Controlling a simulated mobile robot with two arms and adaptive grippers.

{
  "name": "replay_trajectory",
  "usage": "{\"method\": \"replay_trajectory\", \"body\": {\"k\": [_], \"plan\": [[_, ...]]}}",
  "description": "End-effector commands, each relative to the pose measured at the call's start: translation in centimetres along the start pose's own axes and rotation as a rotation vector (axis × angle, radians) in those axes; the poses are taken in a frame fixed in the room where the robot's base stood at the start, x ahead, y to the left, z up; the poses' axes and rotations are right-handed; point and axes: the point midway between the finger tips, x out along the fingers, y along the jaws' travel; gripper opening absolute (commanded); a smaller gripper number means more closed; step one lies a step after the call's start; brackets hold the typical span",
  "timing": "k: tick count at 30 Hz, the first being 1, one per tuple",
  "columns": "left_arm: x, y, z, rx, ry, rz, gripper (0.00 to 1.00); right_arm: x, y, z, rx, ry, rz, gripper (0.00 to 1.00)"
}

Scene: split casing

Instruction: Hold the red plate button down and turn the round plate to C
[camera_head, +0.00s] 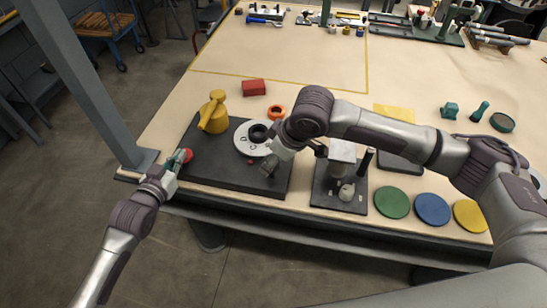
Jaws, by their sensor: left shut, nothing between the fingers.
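A dark board (220,170) lies at the table's front left edge. The round plate (244,146) is a pale disc with a black hub, on the board's right half. My right arm covers part of its right side. My right gripper (269,166) points down at the plate's lower right; its fingers are too dark and small to read. No letter is legible.
A yellow lever piece (213,113) stands on the board's back left. An orange ring (276,111) and red block (253,88) lie behind it. A grey device on a black base (327,195) stands right of the board. Green, blue and yellow discs (433,209) lie further right.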

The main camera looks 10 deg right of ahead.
Motion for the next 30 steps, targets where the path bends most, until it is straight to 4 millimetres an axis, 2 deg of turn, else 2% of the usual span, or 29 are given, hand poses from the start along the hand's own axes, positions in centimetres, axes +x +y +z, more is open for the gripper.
{"method": "replay_trajectory", "body": {"k": [1, 10, 11, 21, 30], "plan": [[-0.03, 0.07, 0.9, -0.002, -0.02, 0.0, 0.0, 0.29, 0.01, 0.03, 0.0, -0.001, 0.0, 0.69], [-0.03, 0.07, 0.91, -0.002, -0.02, 0.0, 0.0, 0.43, 0.02, 0.01, 0.001, 0.0, 0.0, 0.69], [-0.03, 0.07, 0.91, -0.002, -0.02, 0.0, 0.0, 0.42, 0.02, 0.01, 0.001, 0.0, 0.0, 0.66], [-0.03, 0.08, 0.91, -0.002, -0.02, 0.0, 0.0, 0.4, -0.04, 0.01, 0.0, 0.0, -0.001, 0.09], [-0.02, 0.08, 0.9, -0.002, -0.02, 0.0, 0.0, 0.4, -0.11, 0.0, -0.079, 0.001, -0.037, 0.09]]}}
